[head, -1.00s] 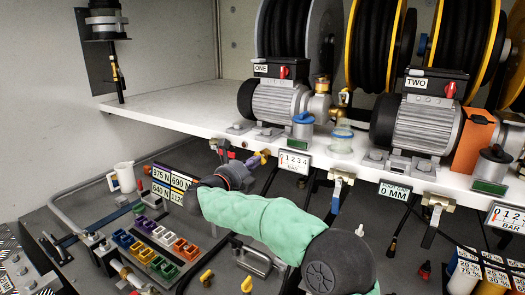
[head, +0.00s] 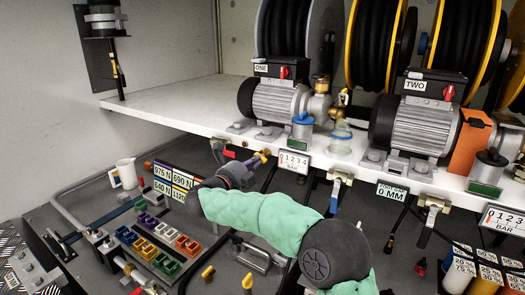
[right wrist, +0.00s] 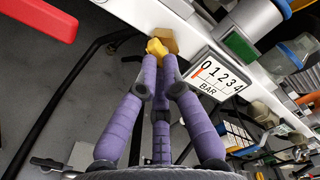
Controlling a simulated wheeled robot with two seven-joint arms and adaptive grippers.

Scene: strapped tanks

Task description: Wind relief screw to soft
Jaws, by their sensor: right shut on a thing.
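The relief screw appears to be the small yellow head (right wrist: 156,47) in front of a brass block (right wrist: 168,38) under the white shelf edge. My right gripper (right wrist: 160,62) has purple fingers with their tips closed around this yellow head in the right wrist view. In the head view the right gripper (head: 263,157) reaches below the shelf edge, left of the 0-to-4 BAR plate (head: 294,162). That plate also shows in the right wrist view (right wrist: 214,80), just right of the fingertips. No soft marking is readable. My left gripper is not in view.
The white shelf (head: 170,100) carries pump ONE (head: 272,100) and pump TWO (head: 420,125). Below, coloured clips (head: 160,240), a white jug (head: 126,172) and force plates (head: 172,180) sit at left. A valve with a blue handle (head: 336,192) hangs right of the BAR plate.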

